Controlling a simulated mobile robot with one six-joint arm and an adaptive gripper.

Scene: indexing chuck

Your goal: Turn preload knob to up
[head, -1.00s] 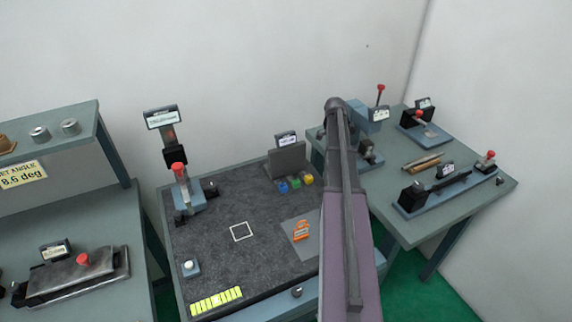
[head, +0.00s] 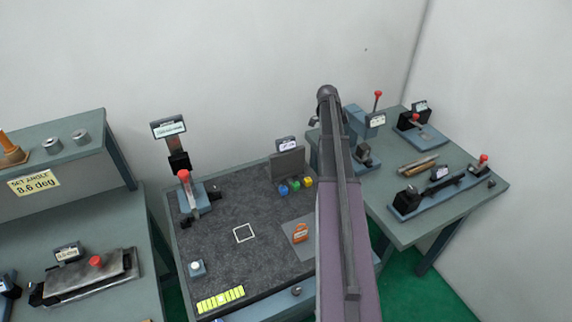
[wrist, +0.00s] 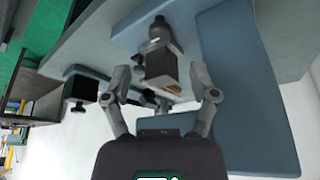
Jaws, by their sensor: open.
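In the wrist view my gripper (wrist: 160,86) is open, with its two fingers spread. A dark grey block (wrist: 160,69) with a round dark knob-like part (wrist: 158,29) shows between and beyond the fingers, apparently empty-handed space around it. I cannot tell whether either finger touches it. A similar grey block (head: 365,155) stands by a blue-grey fixture (head: 356,122) on the right bench in the head view. No readable label names the preload knob, so I cannot tell its setting. My gripper is mostly hidden behind my arm in the head view.
A red-tipped lever (head: 377,97) rises behind the fixture. A long slide fixture (head: 440,190) and brass-coloured rods (head: 418,165) lie further right on the bench (head: 400,228). The dark mat (head: 262,262) on the middle bench carries small coloured blocks and an orange piece (head: 300,233).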

